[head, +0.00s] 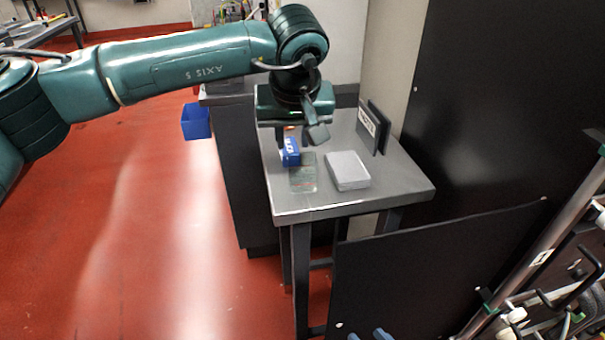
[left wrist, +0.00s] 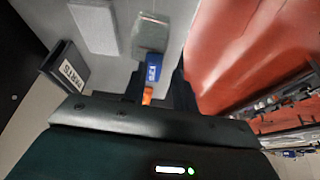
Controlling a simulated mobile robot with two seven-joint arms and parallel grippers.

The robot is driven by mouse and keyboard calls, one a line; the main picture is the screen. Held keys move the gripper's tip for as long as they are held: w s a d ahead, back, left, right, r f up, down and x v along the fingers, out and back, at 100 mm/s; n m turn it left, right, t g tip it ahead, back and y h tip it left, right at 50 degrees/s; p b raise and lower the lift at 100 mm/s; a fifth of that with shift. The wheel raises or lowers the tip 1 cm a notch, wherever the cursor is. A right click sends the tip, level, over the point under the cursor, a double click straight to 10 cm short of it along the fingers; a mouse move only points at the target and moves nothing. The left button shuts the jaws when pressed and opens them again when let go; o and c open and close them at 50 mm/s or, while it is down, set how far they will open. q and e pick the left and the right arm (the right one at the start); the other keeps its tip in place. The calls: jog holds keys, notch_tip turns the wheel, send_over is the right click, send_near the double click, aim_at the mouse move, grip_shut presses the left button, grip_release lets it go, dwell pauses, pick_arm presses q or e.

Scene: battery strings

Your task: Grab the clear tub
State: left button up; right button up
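The clear tub (head: 303,178) is a see-through, greenish box on the grey table, between a blue item and a pale grey block. It also shows at the top of the left wrist view (left wrist: 152,34). My left gripper (head: 293,143) points down above the table's back left part, over the blue item (head: 290,153). In the left wrist view its two dark fingers (left wrist: 157,88) stand apart, with the blue item (left wrist: 153,70) and an orange piece showing between or beyond them. I cannot tell whether they touch it. The tub lies beyond the fingertips. My right gripper is not in view.
A pale grey block (head: 347,170) lies right of the tub on the table (head: 400,188). A dark PARTS sign (head: 372,128) stands at the back right. A blue bin (head: 196,121) is left of the table. Black panels stand to the right and in front.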

aim_at(289, 156)
pick_arm(q)
jog(key=shift+s+a+p+x, duration=0.1)
jog(key=shift+a+p+x, duration=0.05)
jog(key=shift+x, duration=1.3)
jog(key=shift+s+a+p+x, duration=0.1)
jog(key=shift+s+p+x, duration=0.05)
jog(key=shift+x, duration=1.35)
grip_shut()
